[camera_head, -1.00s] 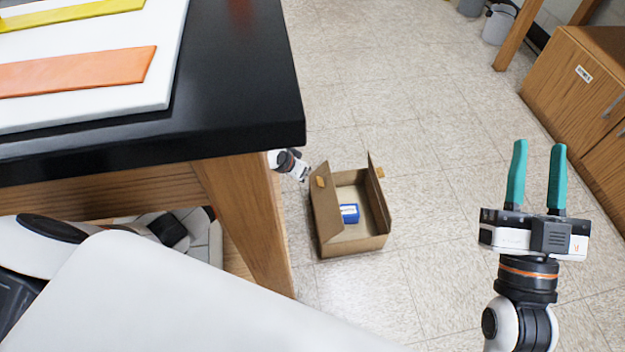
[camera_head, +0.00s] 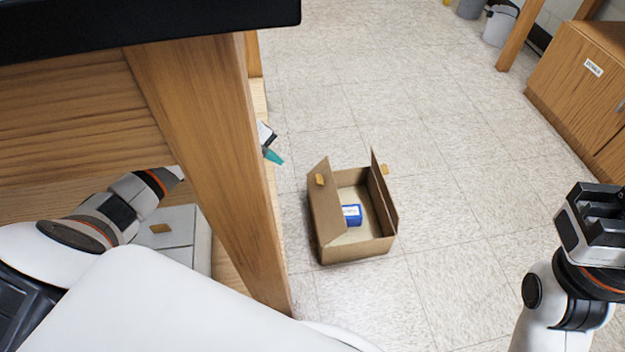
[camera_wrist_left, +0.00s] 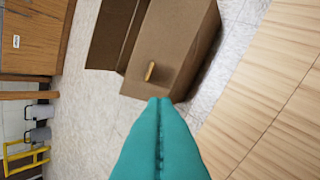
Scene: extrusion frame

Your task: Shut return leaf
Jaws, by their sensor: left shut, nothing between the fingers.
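An open cardboard box (camera_head: 355,250) stands on the floor with a blue item (camera_head: 351,214) inside. Its left leaf (camera_head: 325,210) and right leaf (camera_head: 382,190) both stand up, each with a small orange tab. I cannot tell which is the return leaf. My left gripper (camera_head: 273,156), partly hidden by the table leg, is left of the box and apart from it in the head view. In the left wrist view its teal fingers (camera_wrist_left: 160,102) are shut and empty, pointing toward the cardboard near a tab (camera_wrist_left: 150,71). My right gripper (camera_head: 598,215) is at the right edge; its fingers do not show.
A wooden table leg (camera_head: 205,150) and black tabletop (camera_head: 130,25) stand close on the left. A wooden cabinet (camera_head: 580,90) is at the right. The tiled floor (camera_head: 450,180) between box and cabinet is clear.

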